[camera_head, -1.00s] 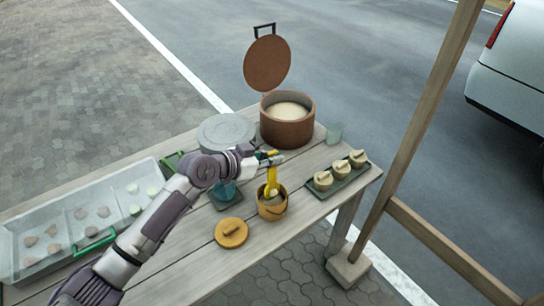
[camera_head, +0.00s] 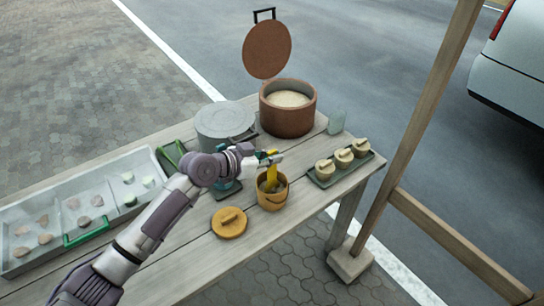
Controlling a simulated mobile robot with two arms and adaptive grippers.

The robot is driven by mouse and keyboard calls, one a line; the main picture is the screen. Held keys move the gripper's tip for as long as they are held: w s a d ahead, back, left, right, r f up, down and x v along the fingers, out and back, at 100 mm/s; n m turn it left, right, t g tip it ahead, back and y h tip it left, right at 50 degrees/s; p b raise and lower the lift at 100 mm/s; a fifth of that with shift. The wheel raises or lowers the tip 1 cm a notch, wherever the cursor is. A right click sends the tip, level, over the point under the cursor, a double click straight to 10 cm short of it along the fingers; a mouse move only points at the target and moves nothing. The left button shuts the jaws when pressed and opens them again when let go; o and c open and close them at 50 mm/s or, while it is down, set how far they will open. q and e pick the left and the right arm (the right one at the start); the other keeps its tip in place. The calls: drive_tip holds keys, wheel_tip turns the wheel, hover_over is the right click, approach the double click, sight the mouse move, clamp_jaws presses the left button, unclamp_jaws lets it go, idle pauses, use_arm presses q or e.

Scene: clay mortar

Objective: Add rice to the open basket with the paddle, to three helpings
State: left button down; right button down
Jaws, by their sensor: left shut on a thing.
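My left gripper (camera_head: 266,158) is shut on a yellow paddle (camera_head: 272,172). The paddle points down, with its lower end in the mouth of the open tan basket (camera_head: 273,201). I cannot tell how much rice is in the basket. Its round lid (camera_head: 229,222) lies on the table in front and to the left. The brown rice pot (camera_head: 287,118) stands behind the gripper with its lid (camera_head: 267,51) raised, and pale rice (camera_head: 288,98) shows inside. My right gripper is not in view.
A grey lidded pot (camera_head: 225,121), a glass (camera_head: 336,122) and a clear tray (camera_head: 20,263) of food pieces are on the wooden table (camera_head: 195,262). A wooden post (camera_head: 417,120) rises at the right.

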use_arm(q)
drive_tip(key=shift+s+f+b, duration=0.1)
drive_tip(key=shift+f+b, duration=0.75)
idle(1.9)
wheel_tip(320, 180, up, 14)
drive_tip(key=p, duration=1)
drive_tip(key=shift+f, duration=0.3)
